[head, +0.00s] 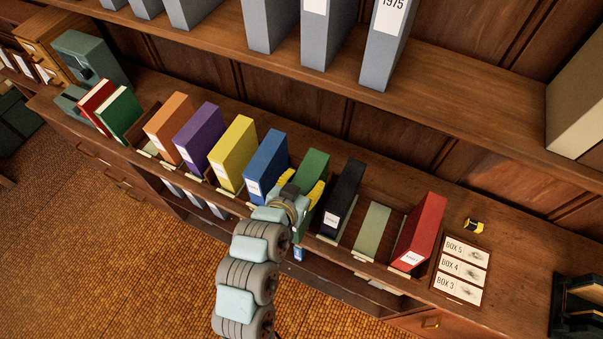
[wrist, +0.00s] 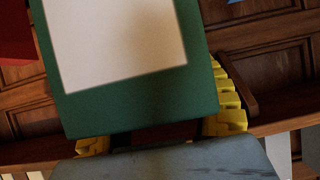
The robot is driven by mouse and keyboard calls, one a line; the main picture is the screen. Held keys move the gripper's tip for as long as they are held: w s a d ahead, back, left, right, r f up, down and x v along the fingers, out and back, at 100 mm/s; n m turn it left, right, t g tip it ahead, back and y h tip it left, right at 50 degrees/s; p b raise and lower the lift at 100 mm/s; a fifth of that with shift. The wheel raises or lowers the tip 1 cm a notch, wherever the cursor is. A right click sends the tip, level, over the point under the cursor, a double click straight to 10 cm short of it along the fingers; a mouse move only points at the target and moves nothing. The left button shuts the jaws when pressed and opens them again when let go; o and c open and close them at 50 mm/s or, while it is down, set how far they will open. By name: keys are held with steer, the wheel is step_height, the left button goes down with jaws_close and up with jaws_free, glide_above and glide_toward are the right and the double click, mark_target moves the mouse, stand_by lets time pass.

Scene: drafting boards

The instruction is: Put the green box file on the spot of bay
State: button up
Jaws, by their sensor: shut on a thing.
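The green box file (head: 313,163) is in the row on the shelf, between the blue file (head: 267,163) and the black file (head: 343,197). My gripper (head: 300,187) is shut on it, with yellow fingers on either side. In the wrist view the green file (wrist: 140,117) fills the middle, its large pale label facing me, between the yellow fingers (wrist: 160,140). Whether its bottom touches the shelf is hidden. One empty place with a sage-green pad (head: 372,229) lies between the black file and the red file (head: 420,230). I cannot tell which spot is called bay.
Orange (head: 171,125), purple (head: 199,131) and yellow (head: 233,151) files stand to the left. Grey files (head: 329,38) stand on the upper shelf. A board with box labels (head: 463,269) and a small yellow-black object (head: 474,226) lie at the right.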

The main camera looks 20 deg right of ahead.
steer(key=shift+w+d+f+b, duration=0.25)
steer(key=shift+w+b, duration=0.3)
steer(key=shift+b, duration=0.5)
steer(key=shift+w+d+f+b, duration=0.15)
steer(key=shift+w+f+b, duration=0.35)
steer(key=shift+b, duration=0.5)
steer(key=shift+w+d+f+b, duration=0.2)
steer(key=shift+w+b, duration=0.4)
steer(key=shift+b, duration=0.45)
steer(key=shift+w+d+f+b, duration=0.2)
steer(key=shift+w+f+b, duration=0.05)
steer(key=shift+w+b, duration=0.35)
steer(key=shift+w+d+f+b, duration=0.2)
steer(key=shift+w+b, duration=0.3)
steer(key=shift+b, duration=0.1)
steer(key=shift+w+d+f+p, duration=0.1)
steer(key=shift+w+f+p, duration=0.05)
steer(key=shift+w+p, duration=0.15)
steer(key=w+d+f+p, duration=0.1)
steer(key=w+f, duration=0.3)
steer(key=f, duration=0.4)
steer(key=shift+d+f+p, duration=0.15)
steer(key=shift+d+p, duration=0.05)
steer(key=shift+p, duration=0.35)
steer(key=shift+f, duration=0.2)
steer(key=o, duration=1.2)
